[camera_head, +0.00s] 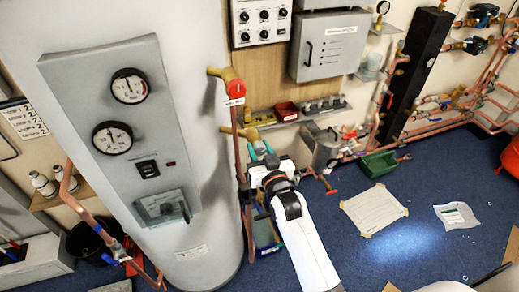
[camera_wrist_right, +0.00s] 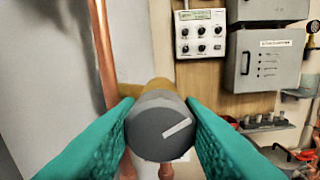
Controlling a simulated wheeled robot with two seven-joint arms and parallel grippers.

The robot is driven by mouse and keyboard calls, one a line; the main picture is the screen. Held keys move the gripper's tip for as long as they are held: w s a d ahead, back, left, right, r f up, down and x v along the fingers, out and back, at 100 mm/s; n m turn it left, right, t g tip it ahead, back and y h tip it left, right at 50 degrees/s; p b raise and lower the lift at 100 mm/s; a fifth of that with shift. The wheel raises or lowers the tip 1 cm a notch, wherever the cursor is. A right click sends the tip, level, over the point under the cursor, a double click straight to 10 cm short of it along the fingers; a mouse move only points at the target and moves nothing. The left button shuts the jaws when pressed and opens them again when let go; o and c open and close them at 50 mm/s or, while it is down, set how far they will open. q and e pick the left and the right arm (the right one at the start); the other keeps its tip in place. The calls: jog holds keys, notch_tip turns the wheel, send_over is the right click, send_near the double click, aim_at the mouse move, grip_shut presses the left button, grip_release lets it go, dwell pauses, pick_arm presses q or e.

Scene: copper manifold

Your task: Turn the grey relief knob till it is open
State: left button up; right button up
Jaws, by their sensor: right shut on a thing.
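The grey relief knob (camera_wrist_right: 152,128) is a round dark grey cap with a white pointer mark that slants up to the right. It sits on the end of a brass fitting. My right gripper (camera_wrist_right: 160,130) has its teal fingers on both sides of the knob and is shut on it. In the head view my right gripper (camera_head: 261,150) reaches the brass valve (camera_head: 238,131) beside the white tank. The knob itself is mostly hidden by the fingers there. My left gripper is not in view.
A red knob (camera_head: 236,89) with a white tag sits on the pipe just above. The white tank (camera_head: 200,100) with its grey gauge panel (camera_head: 95,85) stands close on the left. A shelf with a red bin (camera_head: 286,111) is behind.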

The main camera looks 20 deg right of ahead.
jog(key=o, duration=1)
jog(key=shift+s+f, duration=0.15)
jog(key=shift+s, duration=0.35)
jog(key=s+b, duration=0.4)
jog(key=s, duration=0.7)
jog(key=shift+d, duration=0.2)
